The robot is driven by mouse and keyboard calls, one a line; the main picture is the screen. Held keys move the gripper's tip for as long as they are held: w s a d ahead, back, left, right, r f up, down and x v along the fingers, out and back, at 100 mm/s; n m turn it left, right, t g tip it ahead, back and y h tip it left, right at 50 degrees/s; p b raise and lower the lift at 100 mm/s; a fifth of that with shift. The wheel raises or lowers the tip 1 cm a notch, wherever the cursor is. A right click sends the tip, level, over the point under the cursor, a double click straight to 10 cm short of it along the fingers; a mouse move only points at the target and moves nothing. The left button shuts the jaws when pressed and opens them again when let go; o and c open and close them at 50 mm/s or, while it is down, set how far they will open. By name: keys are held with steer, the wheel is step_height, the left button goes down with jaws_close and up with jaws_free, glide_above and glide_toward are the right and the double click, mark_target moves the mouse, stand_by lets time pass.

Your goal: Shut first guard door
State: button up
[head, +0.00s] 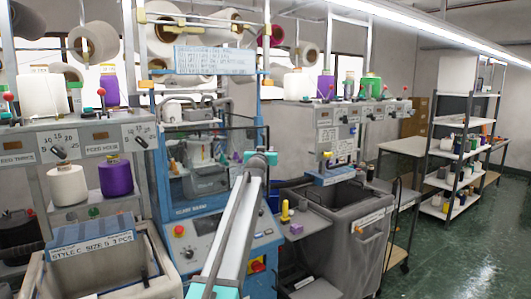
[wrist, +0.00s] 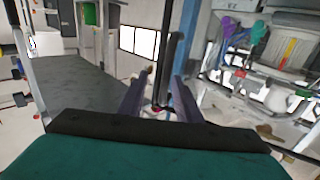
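The blue knitting machine (head: 180,190) stands in the middle of the head view, its needle area showing through the open front. A thin dark-framed guard door (head: 237,128) appears to stick out from its right side, seen nearly edge-on. My gripper (head: 262,157) is in front of that side, partly hidden by my arm. In the wrist view, the two dark fingers of my gripper (wrist: 163,82) stand apart. A black upright handle bar (wrist: 167,60) shows between them; I cannot tell whether they touch it. A blue frame post (wrist: 190,35) is just right of it.
A grey fabric bin (head: 350,225) and a small side shelf (head: 298,222) stand right of the machine. A labelled bin (head: 100,270) is at the front left. A storage rack (head: 455,150) stands farther right. The green floor (head: 475,255) at right is clear.

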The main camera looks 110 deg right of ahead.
steer(key=b+v, duration=0.3)
steer(key=v, duration=0.7)
steer(key=shift+w, duration=0.3)
steer(key=shift+r, duration=0.1)
